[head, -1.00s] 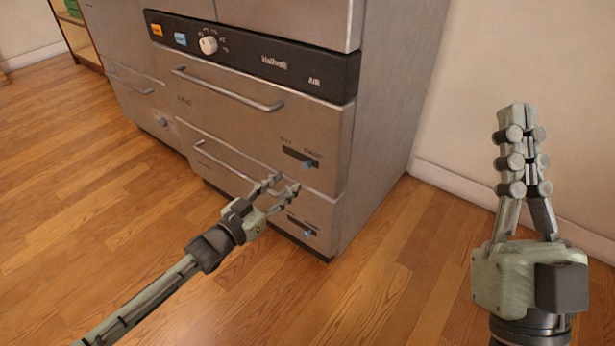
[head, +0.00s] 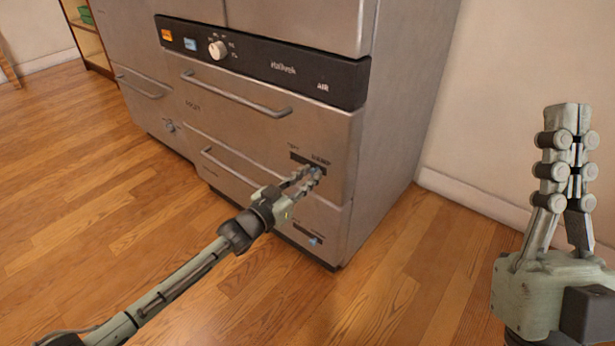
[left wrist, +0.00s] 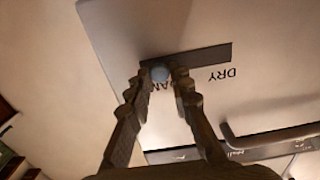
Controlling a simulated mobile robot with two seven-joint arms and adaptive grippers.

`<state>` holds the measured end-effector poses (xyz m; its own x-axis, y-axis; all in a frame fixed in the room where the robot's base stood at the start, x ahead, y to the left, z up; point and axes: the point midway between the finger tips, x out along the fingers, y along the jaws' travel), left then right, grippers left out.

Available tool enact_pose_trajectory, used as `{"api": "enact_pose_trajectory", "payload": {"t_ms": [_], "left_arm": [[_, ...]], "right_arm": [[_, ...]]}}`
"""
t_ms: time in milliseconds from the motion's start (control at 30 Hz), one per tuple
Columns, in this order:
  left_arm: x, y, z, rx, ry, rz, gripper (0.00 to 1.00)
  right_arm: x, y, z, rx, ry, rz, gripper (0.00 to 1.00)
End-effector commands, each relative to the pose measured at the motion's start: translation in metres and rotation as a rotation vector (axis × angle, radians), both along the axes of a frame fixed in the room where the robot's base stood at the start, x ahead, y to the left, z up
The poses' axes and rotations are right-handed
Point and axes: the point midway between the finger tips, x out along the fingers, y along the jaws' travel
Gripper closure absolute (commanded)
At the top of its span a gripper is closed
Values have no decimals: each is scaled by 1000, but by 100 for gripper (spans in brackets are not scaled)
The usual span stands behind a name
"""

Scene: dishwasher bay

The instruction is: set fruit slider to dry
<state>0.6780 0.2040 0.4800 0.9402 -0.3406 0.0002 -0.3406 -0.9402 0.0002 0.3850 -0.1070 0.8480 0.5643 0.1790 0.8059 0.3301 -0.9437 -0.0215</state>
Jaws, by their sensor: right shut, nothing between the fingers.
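The upper drawer's dark slider slot (head: 297,157) has a label at each end; DRY reads at the right end in the left wrist view. Its blue-grey knob (left wrist: 160,73) sits at the end away from DRY. My left gripper (head: 312,172) is at this slider, with its fingertips on either side of the knob. The fingers are apart, but whether they press on it cannot be told. In the head view they hide most of the knob. My right gripper (head: 565,112) is shut and empty, upright at the right, away from the drawers.
A similar slider with a blue knob (head: 315,240) is on the lower drawer. Bar handles (head: 235,95) cross the drawer fronts. A black panel (head: 262,62) with a white dial (head: 217,50) is above. Wooden floor (head: 400,270) is clear in front.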

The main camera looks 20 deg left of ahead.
Motion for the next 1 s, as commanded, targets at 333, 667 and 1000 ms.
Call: {"api": "enact_pose_trajectory", "payload": {"t_ms": [333, 667, 1000], "left_arm": [[0, 0, 0, 0, 0, 0, 100], [15, 40, 0, 7, 1, 2, 100], [26, 72, -1, 2, 2, 2, 100]], "right_arm": [[0, 0, 0, 0, 1, 0, 100], [2, 1, -1, -5, 13, 0, 100], [-4, -1, 1, 6, -18, 0, 100]]}}
